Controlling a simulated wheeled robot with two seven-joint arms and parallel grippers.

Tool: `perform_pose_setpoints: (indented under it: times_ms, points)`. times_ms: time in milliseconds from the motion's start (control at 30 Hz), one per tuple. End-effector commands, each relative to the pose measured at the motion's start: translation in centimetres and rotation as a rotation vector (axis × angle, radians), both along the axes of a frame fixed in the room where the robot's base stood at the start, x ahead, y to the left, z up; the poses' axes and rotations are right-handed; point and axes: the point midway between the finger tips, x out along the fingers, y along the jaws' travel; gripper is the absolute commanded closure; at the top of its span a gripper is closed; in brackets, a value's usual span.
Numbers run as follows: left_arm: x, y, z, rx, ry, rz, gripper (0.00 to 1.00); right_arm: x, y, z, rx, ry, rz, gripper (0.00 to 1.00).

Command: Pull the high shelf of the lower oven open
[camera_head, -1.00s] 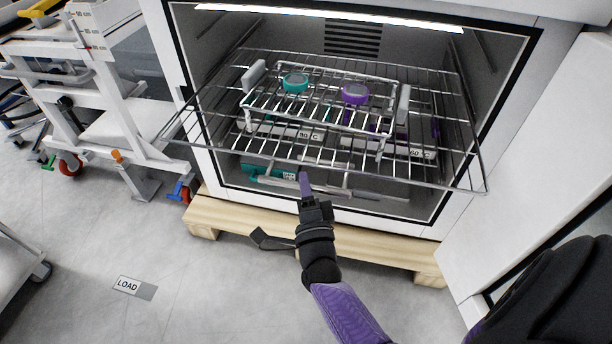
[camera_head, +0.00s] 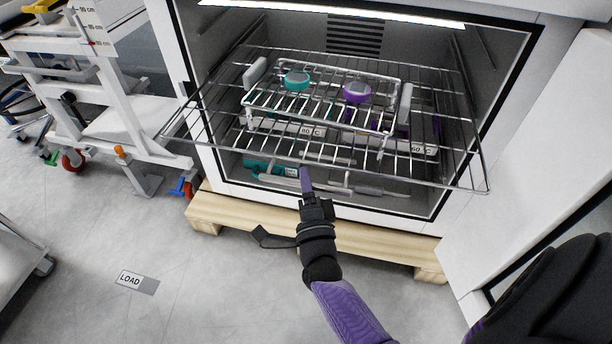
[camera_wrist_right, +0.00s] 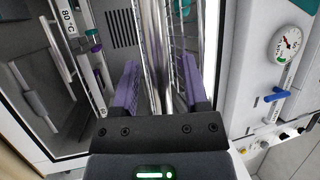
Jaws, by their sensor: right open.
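The wire shelf (camera_head: 182,115) sticks out of the front of the open oven (camera_head: 492,107), its front rail reaching past the opening. A smaller wire rack on it carries a teal round piece (camera_head: 297,80) and a purple one (camera_head: 357,92). My right gripper (camera_head: 306,176) is at the middle of the shelf's front rail, in front of the oven. In the right wrist view its two purple fingers (camera_wrist_right: 160,88) stand apart with the shelf's metal wires (camera_wrist_right: 158,40) between them. I cannot tell whether the fingers touch the wires. My left gripper is not in view.
Labels reading 80 C (camera_head: 312,131) and 60 C (camera_head: 424,149) show below the wires. The oven stands on a wooden pallet (camera_head: 350,243). A white trolley (camera_head: 110,110) is at left. The open oven door (camera_head: 545,180) is at right. Floor with a LOAD label (camera_head: 130,279) is clear at front left.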

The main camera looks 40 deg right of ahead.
Motion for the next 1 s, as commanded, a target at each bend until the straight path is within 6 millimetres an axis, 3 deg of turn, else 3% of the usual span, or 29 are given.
perform_pose_setpoints:
  times_ms: [100, 300, 500, 1000]
  points:
    - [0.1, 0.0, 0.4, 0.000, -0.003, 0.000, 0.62, -1.0, 0.5, -0.1, 0.001, 0.002, 0.001, 0.42]
    - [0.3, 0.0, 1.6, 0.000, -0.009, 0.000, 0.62, -5.4, 2.7, -1.3, 0.001, 0.003, 0.001, 0.42]
    - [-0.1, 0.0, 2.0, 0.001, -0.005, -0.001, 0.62, -8.3, 4.1, -2.2, 0.001, 0.002, 0.001, 0.42]
    - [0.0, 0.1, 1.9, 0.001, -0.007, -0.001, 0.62, -8.7, 4.3, -2.4, 0.000, 0.000, 0.000, 0.42]
